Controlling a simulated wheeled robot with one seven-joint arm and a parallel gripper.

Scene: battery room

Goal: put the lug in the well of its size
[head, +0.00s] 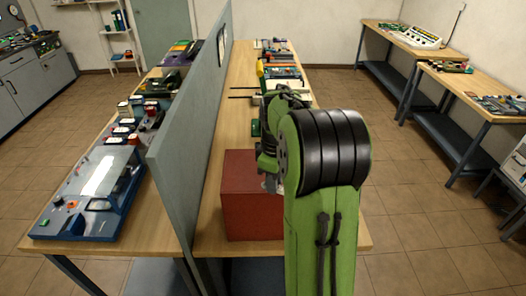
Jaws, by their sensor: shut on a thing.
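My green and black arm reaches forward over the middle bench (213,215), on the right side of the grey divider. Its large black joint and green links block much of the bench. My gripper is hidden behind the arm, so I cannot see its jaws or anything in them. I cannot make out the lug or the wells in this view.
A red box (250,205) stands on the near bench beside my arm. The grey divider (190,130) rises along the left. Several small items, including a green piece (255,128), lie farther back. Side benches (480,85) stand right, across open tiled floor.

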